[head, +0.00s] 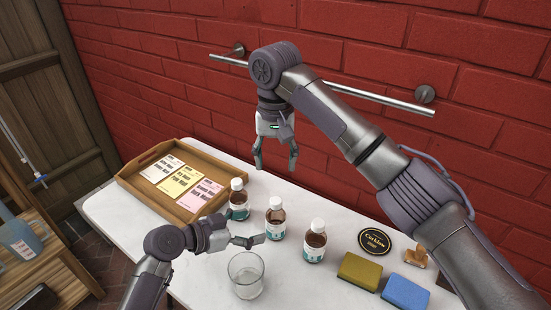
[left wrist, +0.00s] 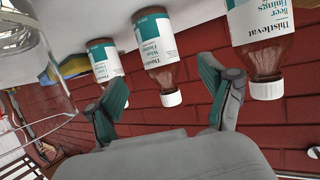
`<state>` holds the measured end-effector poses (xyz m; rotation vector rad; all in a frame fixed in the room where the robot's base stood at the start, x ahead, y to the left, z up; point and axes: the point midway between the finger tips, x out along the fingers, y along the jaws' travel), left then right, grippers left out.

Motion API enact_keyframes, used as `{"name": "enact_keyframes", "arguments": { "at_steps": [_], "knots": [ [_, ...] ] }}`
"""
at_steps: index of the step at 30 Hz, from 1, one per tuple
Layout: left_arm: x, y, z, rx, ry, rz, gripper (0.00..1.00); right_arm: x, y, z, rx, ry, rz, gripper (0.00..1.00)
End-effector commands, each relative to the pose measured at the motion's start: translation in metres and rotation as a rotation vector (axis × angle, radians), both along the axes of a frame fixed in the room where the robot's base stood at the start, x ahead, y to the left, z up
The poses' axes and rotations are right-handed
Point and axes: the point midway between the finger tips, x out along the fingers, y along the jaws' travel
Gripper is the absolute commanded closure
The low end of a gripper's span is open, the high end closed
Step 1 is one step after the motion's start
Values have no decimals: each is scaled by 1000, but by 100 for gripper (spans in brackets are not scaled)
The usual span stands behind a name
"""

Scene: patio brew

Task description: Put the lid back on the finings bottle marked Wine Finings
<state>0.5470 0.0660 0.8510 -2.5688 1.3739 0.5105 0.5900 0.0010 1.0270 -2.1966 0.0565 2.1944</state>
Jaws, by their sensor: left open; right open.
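Three brown bottles with white lids and teal-and-white labels stand upright in a row on the white table. The middle bottle, marked Wine Finings (left wrist: 158,52), shows its white lid (left wrist: 171,98) seated on its neck; it also stands mid-row in the head view (head: 275,218). My left gripper (head: 252,240) is open beside it, its fingers pointing toward it, one on each side in the left wrist view. I cannot tell whether they touch it. My right gripper (head: 275,162) is open and empty, raised behind the bottles. I see no loose lid.
The Beer Finings bottle (left wrist: 262,45) and a third bottle (head: 314,242) flank it closely. An empty glass (head: 246,277) stands in front. A wooden tray (head: 128,180) with cards is left; a yellow sponge (head: 360,271), blue sponge (head: 405,292) and black round sign (head: 374,242) are right.

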Motion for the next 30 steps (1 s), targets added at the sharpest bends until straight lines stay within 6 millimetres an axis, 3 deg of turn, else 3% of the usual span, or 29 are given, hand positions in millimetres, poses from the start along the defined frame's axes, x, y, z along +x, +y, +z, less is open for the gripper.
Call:
{"name": "enact_keyframes", "arguments": {
  "at_steps": [7,23,30],
  "knots": [
    [-16,24,11,2,1,0,18,0,0,0,0,0,0,39],
    [-18,26,14,0,0,-1,18,0,0,1,0,0,0,39],
    [-18,26,48,0,0,-1,18,0,0,35,0,-1,0,39]
  ]
}}
